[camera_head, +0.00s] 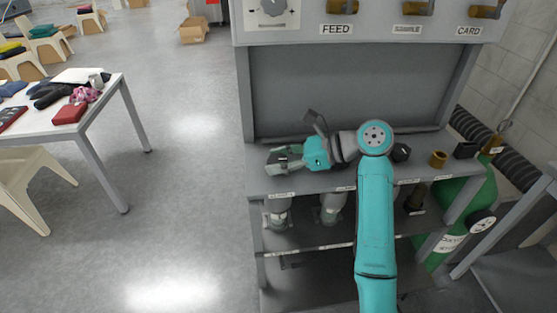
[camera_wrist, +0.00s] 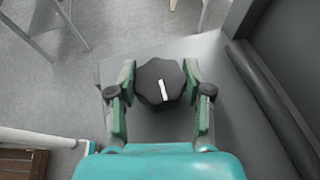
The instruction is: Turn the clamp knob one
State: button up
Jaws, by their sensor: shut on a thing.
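The clamp knob (camera_wrist: 160,82) is a dark, lobed knob with a white line on its top. In the wrist view it sits between the two green fingers of my gripper (camera_wrist: 160,80), which are shut on its sides. The white line is slightly tilted from straight up. In the head view my gripper (camera_head: 279,161) is at the left end of the grey bench shelf (camera_head: 262,186), and the knob is mostly hidden by the fingers there.
A black knob (camera_head: 401,153) and a brass cylinder (camera_head: 438,159) stand on the shelf to the right of my arm. A grey back panel (camera_head: 345,90) rises behind the shelf. A white table (camera_head: 100,95) with cloths stands at the left, with clear floor between.

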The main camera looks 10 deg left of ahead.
aim_at(279, 159)
jog(key=shift+n+g+h, duration=0.3)
jog(key=shift+n+g, duration=1.3)
jog(key=shift+g, duration=0.5)
jog(key=o, duration=1.2)
notch_tip(279, 159, up, 10)
jog(key=shift+f, duration=0.1)
